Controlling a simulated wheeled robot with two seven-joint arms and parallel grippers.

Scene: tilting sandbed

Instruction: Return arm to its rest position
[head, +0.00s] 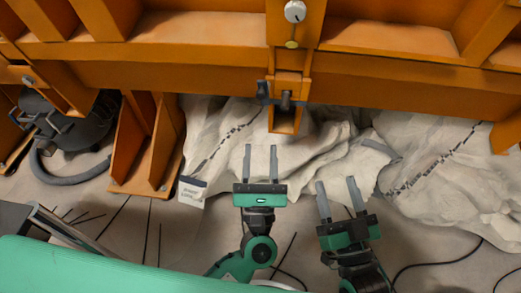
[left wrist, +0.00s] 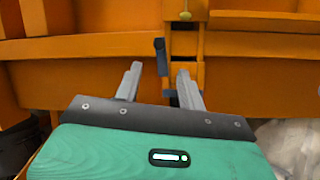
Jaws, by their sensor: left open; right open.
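My left gripper (head: 260,165) is open and empty in the head view, its two grey fingers pointing up toward the orange frame. It also shows in the left wrist view (left wrist: 157,88), with its fingers apart in front of the orange beam. My right gripper (head: 337,200) is open and empty to the right of the left one and a little lower in the head view. Both hang over the floor in front of the sacks, with nothing between their fingers.
The orange sandbed frame (head: 190,75) spans the top, with a latch-like dark part (head: 286,100) at its middle. White sacks (head: 440,165) lie under and before it. A black machine with a hose (head: 75,125) stands at left. Dark cables lie on the floor.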

